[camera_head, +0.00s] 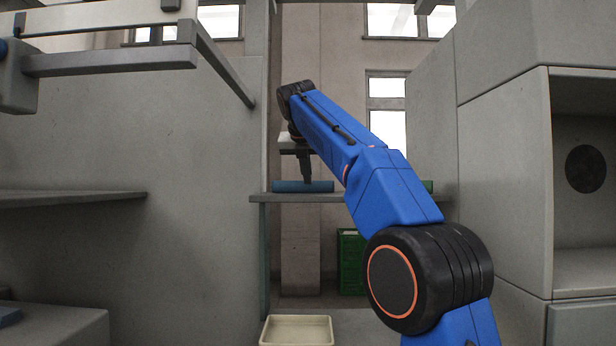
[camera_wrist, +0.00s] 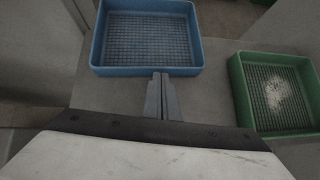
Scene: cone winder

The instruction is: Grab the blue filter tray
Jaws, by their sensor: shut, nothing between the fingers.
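The blue filter tray (camera_head: 302,186) lies on a grey shelf in the head view, below the end of my arm. In the wrist view the blue filter tray (camera_wrist: 150,71) is at the top, with a mesh bottom and no visible contents. My gripper (camera_wrist: 160,76) is shut and empty, its fingertips showing at the near rim of the tray. In the head view my gripper (camera_head: 307,180) points down and overlaps the tray's edge. I cannot tell whether the fingertips touch the rim.
A green tray (camera_wrist: 240,95) with pale residue on its mesh sits to the right on the same shelf (camera_wrist: 205,98). A cream bin (camera_head: 297,318) and a green crate (camera_head: 351,262) stand below. Grey machine walls (camera_head: 150,130) rise on the left and right.

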